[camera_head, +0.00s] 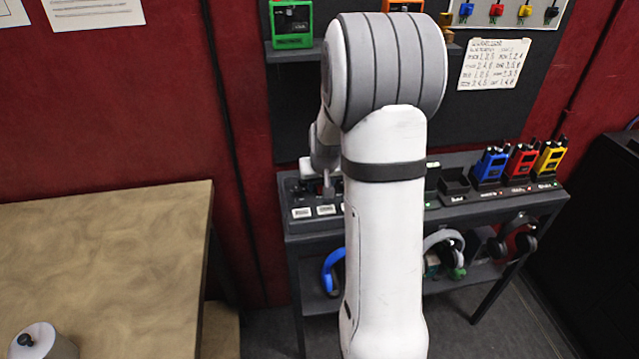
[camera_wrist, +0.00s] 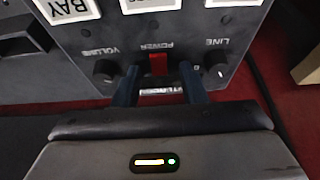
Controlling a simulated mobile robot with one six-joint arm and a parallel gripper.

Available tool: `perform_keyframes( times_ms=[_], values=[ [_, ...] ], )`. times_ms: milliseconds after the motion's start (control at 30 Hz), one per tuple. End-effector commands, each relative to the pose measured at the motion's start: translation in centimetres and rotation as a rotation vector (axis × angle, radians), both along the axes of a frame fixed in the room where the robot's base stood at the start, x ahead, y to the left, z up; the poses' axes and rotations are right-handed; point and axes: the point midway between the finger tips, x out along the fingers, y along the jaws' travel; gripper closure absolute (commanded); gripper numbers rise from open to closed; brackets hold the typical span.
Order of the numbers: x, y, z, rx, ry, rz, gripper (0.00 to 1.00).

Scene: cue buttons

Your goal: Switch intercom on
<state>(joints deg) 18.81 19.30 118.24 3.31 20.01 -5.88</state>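The intercom panel (camera_wrist: 85,50) fills the upper wrist view, its lettering upside down. A red power switch (camera_wrist: 158,63) sits in its middle under the word POWER. A dark volume knob (camera_wrist: 104,72) is to its left and a line knob (camera_wrist: 214,74) to its right. My gripper (camera_wrist: 159,73) is open, with one dark finger on each side of the red switch. I cannot tell whether the fingers touch it. A small label between the fingers is partly hidden. In the head view my gripper (camera_head: 327,186) is over the intercom (camera_head: 302,190) at the desk's left end; my arm hides part of it.
The dark desk (camera_head: 545,197) carries blue (camera_head: 490,165), red (camera_head: 521,162) and yellow (camera_head: 551,157) radios at right. Headphones hang below. A green-framed device (camera_head: 292,24) is on a shelf above. A wooden table (camera_head: 100,270) stands at left.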

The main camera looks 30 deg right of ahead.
Motion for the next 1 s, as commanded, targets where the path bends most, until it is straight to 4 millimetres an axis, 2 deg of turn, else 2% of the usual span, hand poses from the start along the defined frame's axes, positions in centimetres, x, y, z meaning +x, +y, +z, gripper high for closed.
perform_keyframes(
  times_ms=[67, 533, 767, 1000],
  values=[
    [-0.01, -0.02, 0.02, 0.000, 0.000, -0.001, 0.63],
    [-0.04, -0.05, 0.03, 0.001, 0.000, -0.002, 1.00],
    [0.18, -0.10, 0.39, 0.011, 0.031, -0.001, 1.00],
    [0.67, -0.25, 0.52, 0.057, 0.193, -0.002, 1.00]
  ],
)
